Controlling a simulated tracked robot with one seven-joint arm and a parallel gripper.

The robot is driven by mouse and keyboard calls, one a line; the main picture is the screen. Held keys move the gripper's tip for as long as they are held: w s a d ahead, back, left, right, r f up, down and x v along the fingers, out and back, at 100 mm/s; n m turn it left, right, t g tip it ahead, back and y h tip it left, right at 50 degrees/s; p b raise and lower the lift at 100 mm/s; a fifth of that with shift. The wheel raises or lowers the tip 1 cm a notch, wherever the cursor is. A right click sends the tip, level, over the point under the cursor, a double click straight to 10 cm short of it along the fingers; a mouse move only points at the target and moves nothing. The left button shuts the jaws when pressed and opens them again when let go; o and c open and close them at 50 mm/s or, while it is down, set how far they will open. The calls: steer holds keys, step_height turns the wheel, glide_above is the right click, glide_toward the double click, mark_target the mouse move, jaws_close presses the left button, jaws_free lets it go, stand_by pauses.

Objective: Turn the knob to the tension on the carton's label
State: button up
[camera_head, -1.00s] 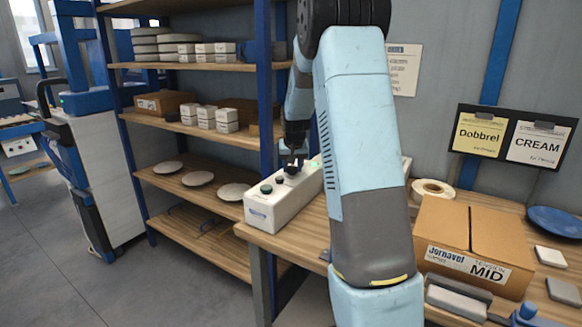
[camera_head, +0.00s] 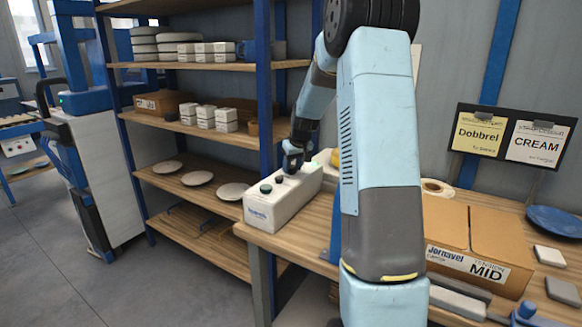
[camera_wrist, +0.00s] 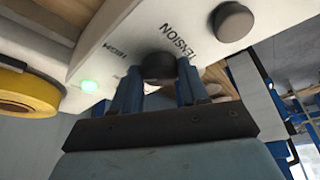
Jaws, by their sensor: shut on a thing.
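The carton (camera_head: 462,230) stands on the bench at the right, and its label (camera_head: 467,262) reads "Jornavel" and "TENSION MID". The white control box (camera_head: 280,205) stands at the bench's left end. In the wrist view, its panel (camera_wrist: 205,22) carries the words "TENSION" and "HIGH" around the dark knob (camera_wrist: 159,66). My gripper (camera_wrist: 160,88) is shut on this knob, with a blue finger on each side. In the head view my gripper (camera_head: 292,160) is at the top of the box. The knob's pointer is not visible to me.
A second dark round control (camera_wrist: 232,21) and a lit green lamp (camera_wrist: 89,86) are on the panel. A yellow roll (camera_wrist: 28,92) is beside the box. Signs reading "Dobbrel" (camera_head: 478,134) and "CREAM" (camera_head: 536,143) hang behind the bench. A shelf rack (camera_head: 190,127) stands at left.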

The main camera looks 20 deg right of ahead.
steer(key=n+y, duration=0.1)
steer(key=n, duration=0.3)
steer(key=shift+d+y, duration=0.2)
steer(key=shift+y, duration=0.2)
steer(key=shift+w+n+g+y, duration=0.1)
steer(key=shift+n+g+y, duration=0.4)
steer(key=shift+n, duration=1.2)
steer(key=o, duration=1)
steer(key=shift+o, duration=0.2)
